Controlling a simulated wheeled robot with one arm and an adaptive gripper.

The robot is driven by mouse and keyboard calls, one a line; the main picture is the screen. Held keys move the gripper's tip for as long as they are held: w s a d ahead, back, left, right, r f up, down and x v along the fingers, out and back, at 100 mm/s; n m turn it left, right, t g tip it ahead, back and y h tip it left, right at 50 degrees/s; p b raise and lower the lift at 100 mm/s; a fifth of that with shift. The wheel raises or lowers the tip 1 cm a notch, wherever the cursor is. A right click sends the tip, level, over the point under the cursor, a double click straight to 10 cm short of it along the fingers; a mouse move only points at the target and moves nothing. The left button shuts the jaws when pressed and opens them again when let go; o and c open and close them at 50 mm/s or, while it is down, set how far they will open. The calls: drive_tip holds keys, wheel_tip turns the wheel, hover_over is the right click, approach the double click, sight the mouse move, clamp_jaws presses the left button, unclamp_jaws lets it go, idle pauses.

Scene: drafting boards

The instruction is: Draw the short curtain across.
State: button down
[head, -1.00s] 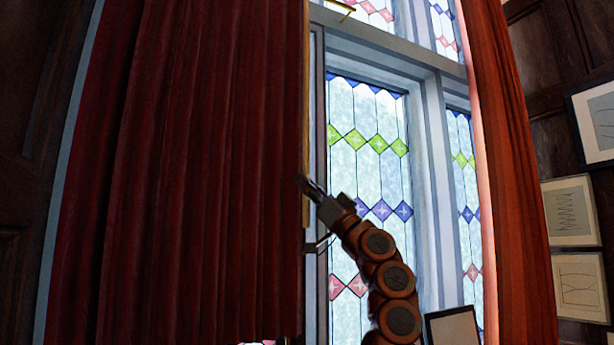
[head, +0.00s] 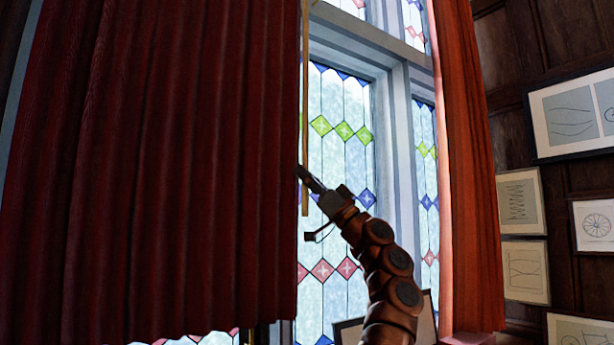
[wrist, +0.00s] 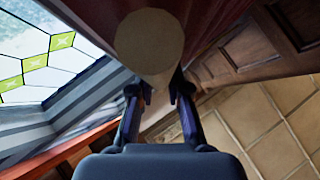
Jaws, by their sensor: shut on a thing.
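The short curtain (head: 170,170) is dark red and pleated. It hangs on the left in the head view, and its hem ends above the bottom of the window. A thin tan draw rod (head: 306,90) hangs along its right edge. My gripper (head: 304,176) is shut on this rod near its lower end. In the wrist view the rod (wrist: 150,45) shows as a thick round-ended cylinder, with my gripper (wrist: 160,92) jaws on either side of it. The fingertips are partly hidden against the curtain edge in the head view.
The stained-glass window (head: 340,190) is uncovered right of the short curtain. A second red curtain (head: 465,180) hangs at its right side. Framed drawings (head: 522,270) hang on the dark panelled wall. A frame (head: 427,320) stands low behind my arm.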

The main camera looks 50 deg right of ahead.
drive_tip(key=shift+w+d+f, duration=0.1)
drive_tip(key=shift+f, duration=0.05)
drive_tip(key=c, duration=1.3)
unclamp_jaws()
drive_tip(key=shift+d, duration=0.1)
drive_tip(key=shift+o, duration=0.9)
drive_tip(key=shift+s, duration=0.2)
drive_tip(key=v, duration=1.1)
drive_tip(key=shift+s+f, duration=0.15)
drive_tip(key=shift+f, duration=0.15)
